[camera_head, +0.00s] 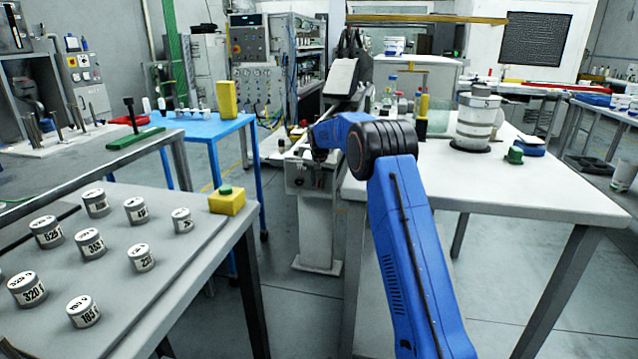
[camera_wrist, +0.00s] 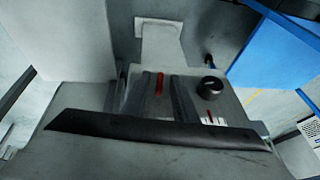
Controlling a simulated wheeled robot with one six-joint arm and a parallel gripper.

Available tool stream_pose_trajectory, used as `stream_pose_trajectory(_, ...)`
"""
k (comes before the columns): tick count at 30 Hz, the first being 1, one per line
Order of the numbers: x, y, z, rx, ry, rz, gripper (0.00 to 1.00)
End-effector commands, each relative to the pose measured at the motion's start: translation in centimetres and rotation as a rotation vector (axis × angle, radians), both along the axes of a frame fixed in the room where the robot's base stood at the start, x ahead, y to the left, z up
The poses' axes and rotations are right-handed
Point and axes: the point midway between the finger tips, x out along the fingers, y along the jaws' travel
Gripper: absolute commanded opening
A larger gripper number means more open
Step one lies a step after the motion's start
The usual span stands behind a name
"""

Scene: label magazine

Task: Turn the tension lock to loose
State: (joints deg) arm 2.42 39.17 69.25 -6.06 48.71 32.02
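The labelling machine (camera_head: 318,180) stands on a pale pedestal in the middle of the head view, and my blue arm reaches over to it. In the wrist view its pale grey top (camera_wrist: 222,102) carries a round black knob (camera_wrist: 209,86) at the right. A narrow red piece (camera_wrist: 158,83) stands between dark rails to its left. A small white plate with a red mark (camera_wrist: 212,118) lies below the knob. I cannot tell which part is the tension lock or how it is set. My gripper (camera_head: 318,152) is small and dark at the machine; its fingers cannot be made out.
A long dark bar (camera_wrist: 150,130) crosses the lower wrist view. A white table (camera_head: 560,190) stands right of the machine, with a large white pot (camera_head: 476,125). A blue table (camera_head: 205,128) stands to the left. A grey table (camera_head: 175,240) at front left holds several labelled tins.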

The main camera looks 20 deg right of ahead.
Motion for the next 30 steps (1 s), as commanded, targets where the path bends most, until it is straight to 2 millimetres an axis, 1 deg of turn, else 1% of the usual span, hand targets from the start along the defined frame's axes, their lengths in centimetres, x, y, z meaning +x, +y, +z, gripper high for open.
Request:
stream_pose_trajectory(5, -0.1, 0.0, 0.2, 0.0, -0.001, 0.0, 0.26)
stream_pose_trajectory(8, -0.4, 0.1, 1.0, 0.0, -0.001, 0.0, 0.26)
stream_pose_trajectory(11, -0.9, 0.2, 2.3, 0.0, -0.002, 0.0, 0.26)
stream_pose_trajectory(27, -5.0, 1.3, 12.1, 0.0, -0.002, 0.0, 0.26)
stream_pose_trajectory(30, -5.6, 1.4, 13.6, 0.0, -0.002, 0.0, 0.26)
